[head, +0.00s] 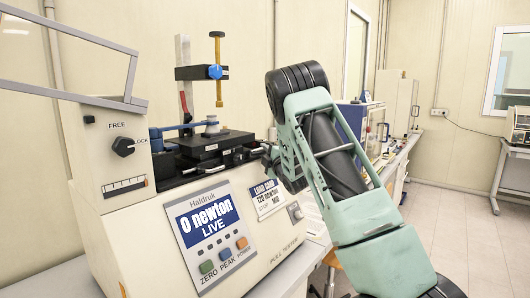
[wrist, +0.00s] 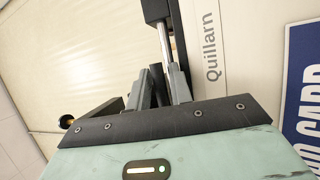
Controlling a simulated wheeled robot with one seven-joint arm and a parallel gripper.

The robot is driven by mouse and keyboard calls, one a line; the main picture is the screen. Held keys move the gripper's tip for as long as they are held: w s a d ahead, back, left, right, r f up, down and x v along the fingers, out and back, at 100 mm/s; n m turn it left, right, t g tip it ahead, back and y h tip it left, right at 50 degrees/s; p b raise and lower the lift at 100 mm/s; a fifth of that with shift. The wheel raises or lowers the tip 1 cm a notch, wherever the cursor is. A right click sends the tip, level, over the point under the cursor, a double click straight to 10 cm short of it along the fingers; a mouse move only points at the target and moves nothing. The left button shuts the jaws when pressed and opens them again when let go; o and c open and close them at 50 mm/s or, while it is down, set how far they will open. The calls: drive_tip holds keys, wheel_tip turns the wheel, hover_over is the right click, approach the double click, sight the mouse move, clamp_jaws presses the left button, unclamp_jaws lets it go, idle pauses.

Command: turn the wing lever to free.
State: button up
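The wing lever (head: 123,146) is a small black knob on the cream left panel of the pull tester. Its wing points right, toward the LOCK label, with FREE printed above it. It does not show in the wrist view. My gripper (wrist: 161,78) is well to the right of the lever, by the right end of the machine. In the wrist view, its two grey fingers stand close together with something dark between them. A metal rod with a black end block (wrist: 156,10) runs behind the fingers. I cannot tell whether they touch it.
The tester's clamp stage (head: 210,145), blue arm and tall post (head: 184,75) stand between lever and gripper. A clear hinged guard (head: 65,55) hangs above the lever panel. The display panel (head: 212,235) is on the front. A side bench (head: 405,150) runs behind; floor at right is open.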

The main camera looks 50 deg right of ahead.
clamp_jaws()
drive_tip(key=shift+f+b, duration=0.15)
drive_tip(key=shift+b, duration=0.45)
drive_tip(key=shift+n+b, duration=0.3)
drive_tip(key=shift+b, duration=0.25)
drive_tip(key=n+b, duration=0.1)
drive_tip(key=b, duration=0.2)
drive_tip(key=shift+t, duration=0.3)
drive_tip(key=n+b, duration=0.1)
drive_tip(key=b, duration=0.2)
drive_tip(key=r+n+t+y+b, duration=0.1)
drive_tip(key=n+b, duration=0.1)
drive_tip(key=b, duration=0.1)
drive_tip(key=shift+a, duration=0.2)
drive_tip(key=n+b, duration=0.1)
drive_tip(key=b, duration=0.1)
drive_tip(key=r+n+t+y+b, duration=0.1)
drive_tip(key=b, duration=0.1)
drive_tip(key=shift+a+r+n+b, duration=0.15)
drive_tip(key=shift+r+n+b, duration=0.15)
drive_tip(key=shift+r, duration=0.1)
